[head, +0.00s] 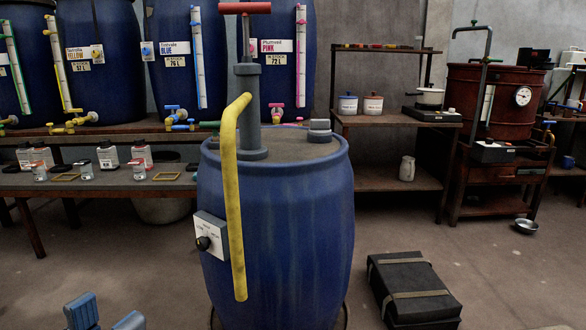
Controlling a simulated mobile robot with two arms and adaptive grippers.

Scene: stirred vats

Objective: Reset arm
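My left gripper (106,318) shows at the bottom left edge of the head view. Its two blue-grey fingertips stand apart with nothing seen between them, and the rest of it is cut off by the frame. It is over the floor, left of and apart from the large blue drum (285,220). My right gripper is not in view.
The drum carries a red-handled hand pump (250,70), a yellow hose (228,190) and a control box (211,236). A black strapped case (413,288) lies on the floor at right. Behind are a bench (110,182), labelled vats (180,55) and shelves (385,118).

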